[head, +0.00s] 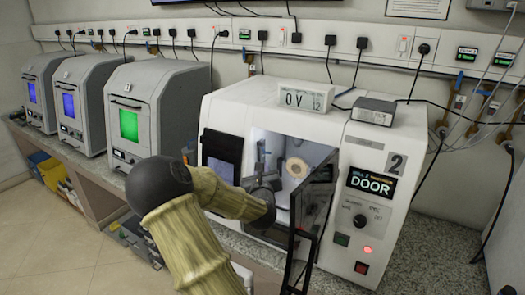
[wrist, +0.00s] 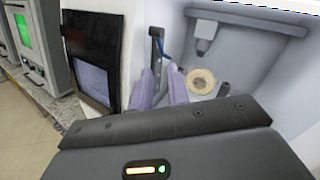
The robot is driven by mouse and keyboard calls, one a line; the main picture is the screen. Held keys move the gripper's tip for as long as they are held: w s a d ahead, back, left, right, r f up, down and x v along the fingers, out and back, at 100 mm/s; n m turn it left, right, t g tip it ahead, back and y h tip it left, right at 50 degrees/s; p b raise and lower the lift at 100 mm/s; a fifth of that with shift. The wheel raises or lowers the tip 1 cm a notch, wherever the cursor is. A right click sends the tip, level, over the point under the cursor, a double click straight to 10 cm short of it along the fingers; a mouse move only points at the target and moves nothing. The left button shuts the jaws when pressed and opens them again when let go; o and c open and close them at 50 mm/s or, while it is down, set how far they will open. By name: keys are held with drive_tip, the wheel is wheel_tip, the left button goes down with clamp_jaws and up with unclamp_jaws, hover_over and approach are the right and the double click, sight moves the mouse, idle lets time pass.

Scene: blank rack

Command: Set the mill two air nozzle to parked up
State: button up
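The mill marked 2 (head: 340,125) stands with its dark glass door (head: 312,210) swung open, and its display reads DOOR. My gripper (wrist: 162,76) is at the chamber opening, its two pale purple fingers apart with a gap between them. A dark upright part with a blue hose (wrist: 157,45), which looks like the air nozzle, stands on the chamber's left side just beyond the fingertips. In the head view it shows at the chamber's left (head: 261,155), above my gripper (head: 262,192). I cannot tell whether the fingers touch it.
A round beige blank (wrist: 202,80) sits right of the fingers below the grey spindle (wrist: 204,38). A dark screen panel (wrist: 88,55) is left of the opening. The open door edge stands right of my arm. Several other mills (head: 150,110) line the bench at left.

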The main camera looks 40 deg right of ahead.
sight(263, 149)
drive_tip(key=p+x, duration=0.3)
drive_tip(key=x, duration=0.8)
clamp_jaws()
